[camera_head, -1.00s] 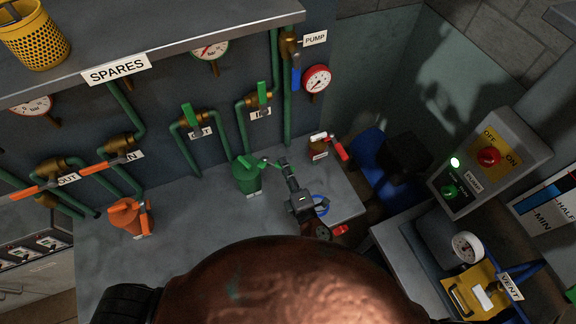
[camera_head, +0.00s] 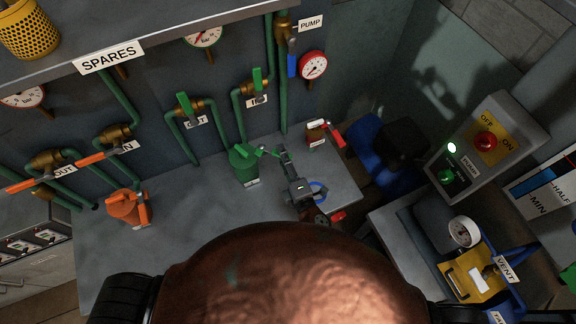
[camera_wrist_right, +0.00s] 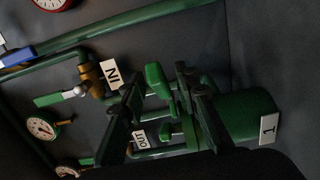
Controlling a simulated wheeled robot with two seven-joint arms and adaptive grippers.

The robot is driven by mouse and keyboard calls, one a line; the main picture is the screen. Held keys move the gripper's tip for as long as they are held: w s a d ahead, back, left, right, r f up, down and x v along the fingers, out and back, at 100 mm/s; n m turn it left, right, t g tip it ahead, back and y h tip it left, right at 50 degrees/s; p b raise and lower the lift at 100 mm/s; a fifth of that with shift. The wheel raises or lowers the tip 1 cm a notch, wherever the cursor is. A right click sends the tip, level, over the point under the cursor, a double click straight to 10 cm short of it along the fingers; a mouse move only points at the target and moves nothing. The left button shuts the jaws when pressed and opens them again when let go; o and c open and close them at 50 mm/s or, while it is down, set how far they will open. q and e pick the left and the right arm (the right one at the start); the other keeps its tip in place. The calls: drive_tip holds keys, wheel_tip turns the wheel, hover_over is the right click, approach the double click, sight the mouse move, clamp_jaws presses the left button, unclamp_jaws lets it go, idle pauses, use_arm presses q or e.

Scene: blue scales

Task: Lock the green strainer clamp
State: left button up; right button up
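The green strainer (camera_head: 244,168) is a green pot standing on the grey bench; it also shows in the right wrist view (camera_wrist_right: 248,117) with a label "1". Its green clamp lever (camera_wrist_right: 158,80) sticks out from the pot's top toward my right gripper. My right gripper (camera_head: 283,152) is just right of the strainer. In the wrist view its two dark fingers (camera_wrist_right: 165,112) are apart, with the lever showing between them; I cannot tell whether they touch it. My left gripper is not in view.
An orange strainer (camera_head: 124,208) stands at the bench's left. Green pipes with IN and OUT valves (camera_head: 257,93) run up the wall behind. A small brown container (camera_head: 317,137) with a red handle is at the back right. The bench between the strainers is clear.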

drive_tip(key=v, duration=1.1)
drive_tip(key=shift+s, duration=0.2)
drive_tip(key=shift+f, duration=0.1)
